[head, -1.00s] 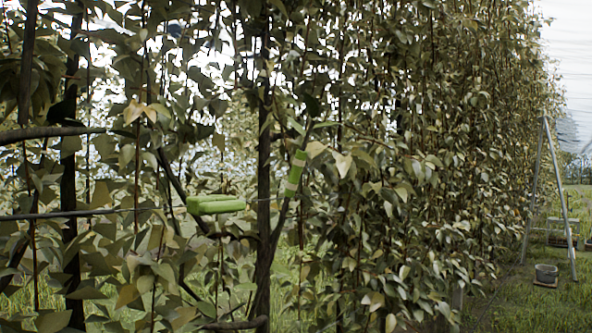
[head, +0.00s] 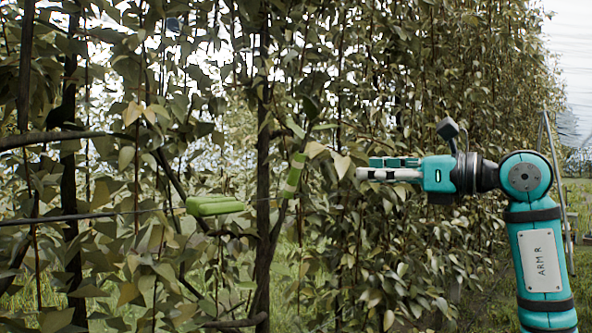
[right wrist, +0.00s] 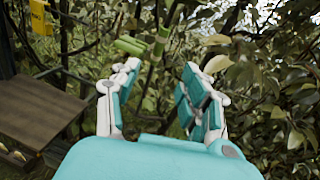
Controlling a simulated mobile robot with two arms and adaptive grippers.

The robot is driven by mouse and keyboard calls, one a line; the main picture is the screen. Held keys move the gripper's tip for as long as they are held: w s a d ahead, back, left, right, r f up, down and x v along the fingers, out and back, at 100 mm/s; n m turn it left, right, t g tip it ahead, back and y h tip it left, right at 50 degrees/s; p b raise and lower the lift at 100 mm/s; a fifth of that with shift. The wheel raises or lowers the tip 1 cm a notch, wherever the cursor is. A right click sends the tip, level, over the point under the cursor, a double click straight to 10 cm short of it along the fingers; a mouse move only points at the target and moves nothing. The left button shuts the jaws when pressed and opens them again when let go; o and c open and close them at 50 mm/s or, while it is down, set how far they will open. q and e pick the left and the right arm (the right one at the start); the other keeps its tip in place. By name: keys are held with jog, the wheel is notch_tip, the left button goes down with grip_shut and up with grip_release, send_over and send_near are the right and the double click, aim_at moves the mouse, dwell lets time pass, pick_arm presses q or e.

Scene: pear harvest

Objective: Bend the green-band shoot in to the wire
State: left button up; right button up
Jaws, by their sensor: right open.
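The shoot with the green band (head: 293,176) leans up and to the right of a dark upright stem, among leaves. It also shows in the right wrist view (right wrist: 161,42), ahead of my fingers. A thin wire (head: 100,214) runs across from the left, with a light green padded piece (head: 214,205) on it, left of the banded shoot. That green piece also shows in the right wrist view (right wrist: 130,46). My right gripper (head: 366,168) is open and empty, pointing left, apart from the shoot and to its right. My left gripper is not in view.
Dense leaves surround the shoot and hang close to my right gripper. A dark horizontal branch (head: 50,137) lies at the left. In the right wrist view, a brown wooden surface (right wrist: 40,115) and a yellow object (right wrist: 40,18) are at the left. A ladder (head: 553,140) stands behind my right arm.

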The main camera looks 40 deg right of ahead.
aim_at(300, 172)
jog(key=p+x, duration=0.7)
jog(key=x, duration=0.9)
jog(key=shift+w+d, duration=0.1)
jog(key=shift+w, duration=0.05)
jog(key=shift+w+a+f+p, duration=0.1)
jog(key=shift+w+a+p, duration=0.15)
jog(key=shift+w, duration=0.45)
jog(key=shift+c, duration=0.3)
grip_shut()
